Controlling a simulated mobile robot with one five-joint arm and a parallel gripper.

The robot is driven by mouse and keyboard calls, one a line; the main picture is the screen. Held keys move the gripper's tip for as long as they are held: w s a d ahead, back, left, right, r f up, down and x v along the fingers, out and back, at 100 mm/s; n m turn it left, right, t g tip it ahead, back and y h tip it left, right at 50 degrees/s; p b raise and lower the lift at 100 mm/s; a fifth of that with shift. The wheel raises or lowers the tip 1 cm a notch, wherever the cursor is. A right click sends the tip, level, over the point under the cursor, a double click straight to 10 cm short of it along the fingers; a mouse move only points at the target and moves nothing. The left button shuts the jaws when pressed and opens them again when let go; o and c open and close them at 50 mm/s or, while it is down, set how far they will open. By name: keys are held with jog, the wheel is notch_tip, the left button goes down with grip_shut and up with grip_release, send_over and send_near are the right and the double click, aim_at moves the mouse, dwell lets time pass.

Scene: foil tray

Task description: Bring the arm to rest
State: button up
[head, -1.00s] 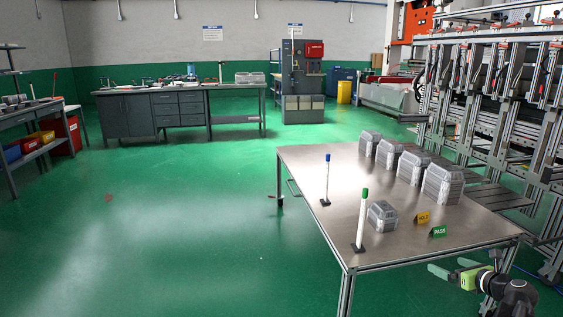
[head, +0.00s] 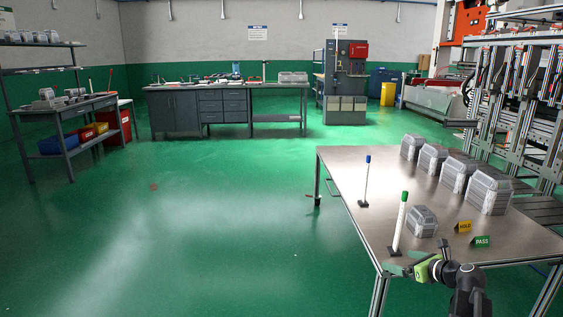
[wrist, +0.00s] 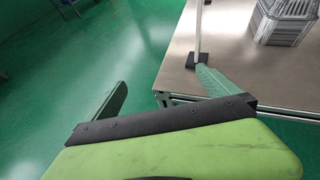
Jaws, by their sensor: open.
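My gripper (head: 394,264) is at the near left corner of the steel table (head: 365,195) in the head view, with my dark arm behind it at the lower right. In the wrist view its two green fingers (wrist: 158,98) stand wide apart with nothing between them. The left finger is over the green floor and the right one overlaps the table edge in the picture. Whether it touches the table cannot be told.
A white post with a green top (head: 400,224) stands near that corner, a blue-topped post (head: 366,182) farther back. A small foil block (head: 422,222), yellow HOLD sign (head: 463,227) and green PASS sign (head: 481,241) are nearby. Several larger foil blocks (head: 457,172) line the back. Floor at left is clear.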

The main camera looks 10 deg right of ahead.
jog(key=w+a+f+n+g+y, duration=0.1)
jog(key=a+f+n+g, duration=0.3)
jog(key=a, duration=1)
jog(key=a+f+n+g+y, duration=0.2)
jog(key=a+n, duration=0.4)
jog(key=a, duration=0.9)
jog(key=s+a+f+n+g+h, duration=0.4)
jog(key=s+a+f+n, duration=0.45)
jog(key=n, duration=0.45)
jog(key=s+d+n+g+h, duration=0.2)
jog(key=s+d+n+h, duration=0.1)
jog(key=s+d+n, duration=0.4)
notch_tip(320, 180, up, 39)
jog(key=w+a+n+p, duration=0.1)
jog(key=a+n+p, duration=0.1)
jog(key=p, duration=3.5)
jog(key=shift+w+f+p, duration=0.2)
jog(key=shift+p, duration=0.2)
